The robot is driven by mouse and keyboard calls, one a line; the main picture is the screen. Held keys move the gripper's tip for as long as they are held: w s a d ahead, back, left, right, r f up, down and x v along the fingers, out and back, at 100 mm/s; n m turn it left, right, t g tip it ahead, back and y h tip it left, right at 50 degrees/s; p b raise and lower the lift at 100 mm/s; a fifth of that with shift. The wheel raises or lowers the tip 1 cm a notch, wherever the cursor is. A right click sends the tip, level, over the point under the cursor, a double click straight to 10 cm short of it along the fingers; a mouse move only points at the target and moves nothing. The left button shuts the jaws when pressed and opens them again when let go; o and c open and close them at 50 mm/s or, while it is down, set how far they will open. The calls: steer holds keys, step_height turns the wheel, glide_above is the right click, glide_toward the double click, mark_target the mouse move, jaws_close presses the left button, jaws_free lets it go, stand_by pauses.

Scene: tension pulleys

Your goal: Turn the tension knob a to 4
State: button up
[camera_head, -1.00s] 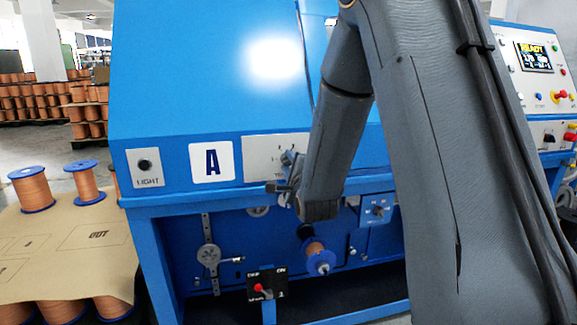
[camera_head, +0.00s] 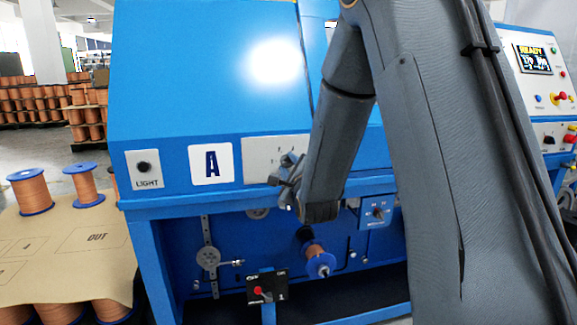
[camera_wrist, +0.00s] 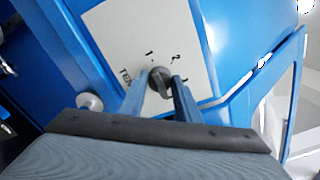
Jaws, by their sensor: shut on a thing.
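The tension knob (camera_wrist: 159,80) is a dark round knob on a pale dial plate (camera_wrist: 120,35) with printed numbers and part of the word TENSION, seen in the wrist view. My gripper (camera_wrist: 160,88) is shut on the knob, one finger on each side of it. I cannot read exactly which number the knob points to. In the head view the dial plate (camera_head: 258,160) sits right of the large letter A, and my gripper (camera_head: 290,175) and wrist cover its right part and the knob.
The blue machine (camera_head: 220,70) fills the middle. Below the plate are a copper spool (camera_head: 314,252) and a switch box with a red knob (camera_head: 262,288). A control panel (camera_head: 535,75) is at right. Spools (camera_head: 32,190) stand on a table at left.

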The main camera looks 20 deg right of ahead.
steer(key=o, duration=1.1)
steer(key=shift+c, duration=0.2)
steer(key=s, duration=0.8)
steer(key=shift+a, duration=0.1)
steer(key=s+a+f+n+g+p, duration=0.1)
steer(key=s+f+n+g+p, duration=0.5)
steer(key=s+n+g, duration=0.45)
steer(key=s+a+n+g+p, duration=0.1)
steer(key=s+n+g+p, duration=0.2)
steer(key=s+n+g, duration=0.4)
steer(key=s+n, duration=0.7)
steer(key=s, duration=0.8)
steer(key=shift+a+f+y, duration=0.25)
steer(key=shift+f+y, duration=0.05)
